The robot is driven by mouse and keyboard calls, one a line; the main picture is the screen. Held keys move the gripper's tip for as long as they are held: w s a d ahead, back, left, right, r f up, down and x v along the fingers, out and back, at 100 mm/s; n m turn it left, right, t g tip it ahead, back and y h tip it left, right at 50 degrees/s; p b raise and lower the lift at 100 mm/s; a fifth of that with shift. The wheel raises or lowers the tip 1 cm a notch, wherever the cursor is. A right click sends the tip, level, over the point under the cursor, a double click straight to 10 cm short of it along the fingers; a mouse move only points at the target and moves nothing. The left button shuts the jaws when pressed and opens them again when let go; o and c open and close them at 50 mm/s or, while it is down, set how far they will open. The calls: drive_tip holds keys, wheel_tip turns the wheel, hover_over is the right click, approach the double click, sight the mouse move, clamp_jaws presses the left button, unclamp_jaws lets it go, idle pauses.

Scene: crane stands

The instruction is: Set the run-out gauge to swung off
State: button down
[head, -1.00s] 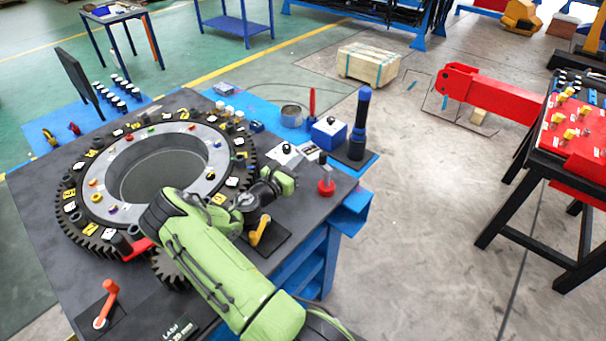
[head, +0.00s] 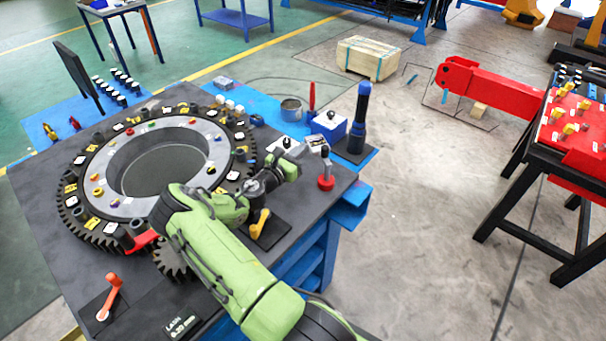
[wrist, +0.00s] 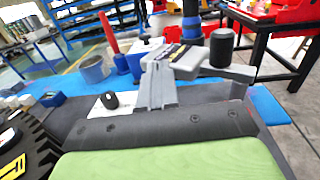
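My arm reaches over the dark workbench from the front. My gripper (head: 288,165) is at the bench's right part, near a white block with a black knob (head: 286,142); its fingertips are not clear in the head view. I cannot tell for sure which part is the run-out gauge. A yellow lever (head: 260,224) stands on a black plate just below my wrist. A red-based upright stick (head: 326,178) stands right of my gripper. In the wrist view, grey gripper parts (wrist: 158,84) show beside a black knob (wrist: 222,46), and no held thing can be made out.
A large toothed ring (head: 88,228) fills the bench's left half. An orange lever (head: 110,296) stands at the front left. A blue box (head: 328,127) and a tall dark blue-topped cylinder (head: 360,118) stand behind my gripper.

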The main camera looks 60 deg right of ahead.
drive_tip(key=shift+r, duration=0.1)
drive_tip(key=w+a, duration=0.1)
drive_tip(key=a, duration=1.4)
drive_tip(key=shift+a, duration=0.35)
